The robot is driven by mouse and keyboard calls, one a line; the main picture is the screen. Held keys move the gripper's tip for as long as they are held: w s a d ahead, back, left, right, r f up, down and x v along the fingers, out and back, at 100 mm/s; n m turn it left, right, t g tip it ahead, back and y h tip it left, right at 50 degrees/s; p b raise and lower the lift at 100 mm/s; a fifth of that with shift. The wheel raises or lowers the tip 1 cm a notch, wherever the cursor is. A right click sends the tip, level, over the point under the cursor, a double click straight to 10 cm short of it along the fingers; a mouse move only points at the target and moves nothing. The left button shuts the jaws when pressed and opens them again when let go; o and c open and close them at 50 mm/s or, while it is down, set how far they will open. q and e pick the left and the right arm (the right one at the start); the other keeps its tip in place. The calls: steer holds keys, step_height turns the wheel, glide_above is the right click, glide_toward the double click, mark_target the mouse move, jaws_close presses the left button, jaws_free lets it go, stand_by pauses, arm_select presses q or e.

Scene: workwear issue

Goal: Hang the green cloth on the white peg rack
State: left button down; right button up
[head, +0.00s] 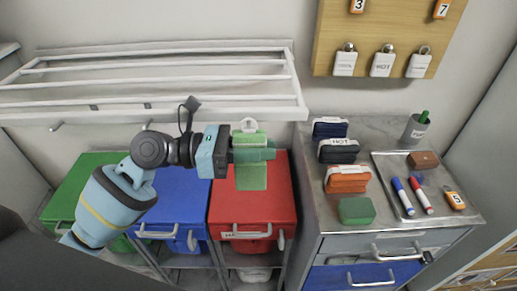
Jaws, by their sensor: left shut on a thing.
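The white peg rack (205,117) is fixed to the wall at upper left, with slatted bars above and small pegs along its lower front. Two pegs show clearly at its left and middle. The green cloth (251,178) hangs down from my left gripper (254,154), which is shut on it just below the rack's right part. A white loop-like piece (249,124) shows right above the cloth, against the rack's lower edge. I cannot tell whether the cloth touches a peg there. My right gripper is not in view.
Green (82,188), blue (176,207) and red (279,203) bins stand below the rack. At right, a grey cabinet top (331,210) holds several small cases, a marker tray (385,172) and a cup (413,132). Padlocks hang on a wooden board (396,25) above.

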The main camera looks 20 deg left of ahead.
arm_select(q)
steer(key=shift+w+a+f, duration=0.15)
steer(key=shift+w+f, duration=0.15)
steer(key=c, duration=1.3)
jaws_free()
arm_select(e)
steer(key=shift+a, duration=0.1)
arm_select(q)
steer(key=shift+o, duration=0.2)
steer(key=shift+a+f, duration=0.1)
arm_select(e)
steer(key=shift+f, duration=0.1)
arm_select(q)
steer(key=shift+a, duration=0.2)
steer(key=b+v, duration=0.1)
steer(key=v, duration=0.5)
steer(key=shift+s+r, duration=0.25)
steer(key=shift+r, duration=0.15)
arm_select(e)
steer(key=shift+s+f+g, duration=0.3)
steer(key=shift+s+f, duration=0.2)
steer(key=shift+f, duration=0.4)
arm_select(q)
steer(key=shift+a, duration=0.1)
